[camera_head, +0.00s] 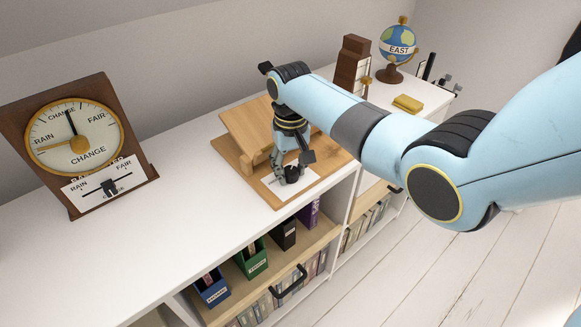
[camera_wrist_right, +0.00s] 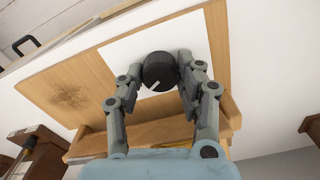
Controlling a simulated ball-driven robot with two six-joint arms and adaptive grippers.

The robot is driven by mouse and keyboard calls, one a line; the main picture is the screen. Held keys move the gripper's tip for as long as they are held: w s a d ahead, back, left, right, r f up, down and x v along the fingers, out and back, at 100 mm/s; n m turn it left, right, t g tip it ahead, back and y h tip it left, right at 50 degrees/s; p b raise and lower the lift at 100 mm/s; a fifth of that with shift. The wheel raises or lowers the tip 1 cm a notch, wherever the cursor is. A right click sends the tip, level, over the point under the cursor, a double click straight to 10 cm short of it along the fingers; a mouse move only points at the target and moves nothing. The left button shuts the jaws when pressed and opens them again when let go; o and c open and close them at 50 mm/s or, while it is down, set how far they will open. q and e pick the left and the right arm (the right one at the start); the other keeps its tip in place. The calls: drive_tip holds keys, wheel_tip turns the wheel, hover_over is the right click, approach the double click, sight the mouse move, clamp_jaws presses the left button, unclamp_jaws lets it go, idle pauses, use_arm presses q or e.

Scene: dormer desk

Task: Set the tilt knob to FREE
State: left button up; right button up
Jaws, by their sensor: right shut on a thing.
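The tilt knob (camera_wrist_right: 160,70) is round and black with a short pale pointer line, and sits on a white plate (camera_wrist_right: 125,58) on a wooden stand. In the head view the knob (camera_head: 291,174) is partly covered by my right gripper (camera_head: 290,168). My right gripper points down, its two fingers closed against opposite sides of the knob, as the right wrist view also shows (camera_wrist_right: 160,80). The white plate shows around it (camera_head: 275,188); any lettering on it is unreadable, so I cannot tell which setting the pointer marks. My left gripper is out of view.
The wooden stand (camera_head: 232,160) has a raised sloping board behind the knob. A barometer (camera_head: 140,172) stands at the left of the white desk top. A wooden metronome-like box (camera_head: 350,62), globe (camera_head: 398,45) and yellow block (camera_head: 407,103) stand at the back right. Binders fill shelves below.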

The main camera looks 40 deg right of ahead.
drive_tip(key=n+p, duration=0.2)
drive_tip(key=shift+r+n, duration=0.15)
drive_tip(key=shift+n, duration=0.15)
drive_tip(key=n+p, duration=0.1)
drive_tip(key=n, duration=0.1)
drive_tip(key=shift+n, duration=0.4)
drive_tip(key=n+p, duration=0.1)
drive_tip(key=n, duration=0.2)
drive_tip(key=shift+n+p, duration=0.3)
drive_tip(key=shift+p, duration=0.05)
drive_tip(key=n+p, duration=0.1)
drive_tip(key=n, duration=0.2)
drive_tip(key=shift+n, duration=0.3)
drive_tip(key=n, duration=0.5)
drive_tip(key=shift+p, duration=0.35)
drive_tip(key=n, duration=0.6)
drive_tip(key=shift+n, duration=0.3)
